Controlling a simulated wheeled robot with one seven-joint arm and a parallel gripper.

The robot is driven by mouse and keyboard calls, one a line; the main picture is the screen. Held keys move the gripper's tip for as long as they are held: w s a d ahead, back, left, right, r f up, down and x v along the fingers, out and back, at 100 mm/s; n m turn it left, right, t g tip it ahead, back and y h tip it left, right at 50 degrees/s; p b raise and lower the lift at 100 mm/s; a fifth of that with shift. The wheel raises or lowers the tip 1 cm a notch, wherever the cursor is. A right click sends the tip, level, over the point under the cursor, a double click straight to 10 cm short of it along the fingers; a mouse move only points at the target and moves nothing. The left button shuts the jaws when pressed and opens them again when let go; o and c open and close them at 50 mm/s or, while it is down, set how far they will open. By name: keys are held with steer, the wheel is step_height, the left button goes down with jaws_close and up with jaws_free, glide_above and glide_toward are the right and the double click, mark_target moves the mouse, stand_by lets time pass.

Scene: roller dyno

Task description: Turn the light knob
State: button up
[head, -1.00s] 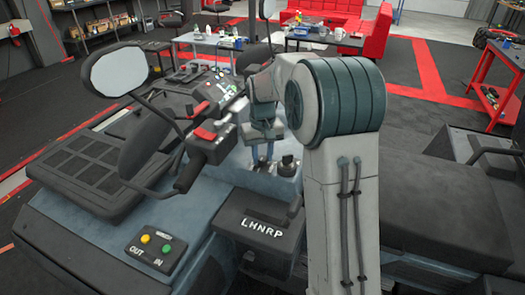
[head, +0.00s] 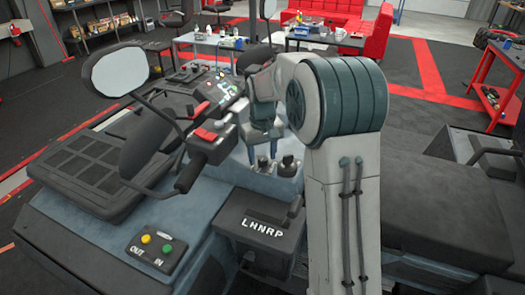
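Two dark knobs stand on the blue-grey console beyond the gear box. The left knob (head: 264,163) is just under my gripper, and the right knob (head: 289,167) stands clear beside it. I cannot tell from markings which is the light knob. My gripper (head: 262,153) points down over the left knob, its two fingers apart. Whether a finger touches the knob is too small to tell. My arm covers the area right of the knobs.
A black handlebar with a red switch (head: 206,135) and a mirror (head: 119,71) are left of my gripper. A gear box marked LHNRP (head: 262,228) is in front. A button box (head: 157,250) sits at the lower left. A seat (head: 440,206) is at right.

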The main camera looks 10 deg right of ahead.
mark_target(262, 158)
step_height(262, 158, up, 14)
stand_by(0.6)
steer(key=s+f+t, duration=0.1)
steer(key=s+f, duration=0.2)
steer(key=s, duration=0.6)
steer(key=s+f+m+t, duration=0.1)
steer(key=s+f, duration=0.3)
steer(key=s, duration=0.6)
steer(key=s+f+m+t, duration=0.1)
steer(key=s+f, duration=0.2)
steer(key=s, duration=0.6)
steer(key=shift+s+f, duration=0.15)
steer(key=shift+s, duration=0.15)
steer(key=shift+r, duration=0.6)
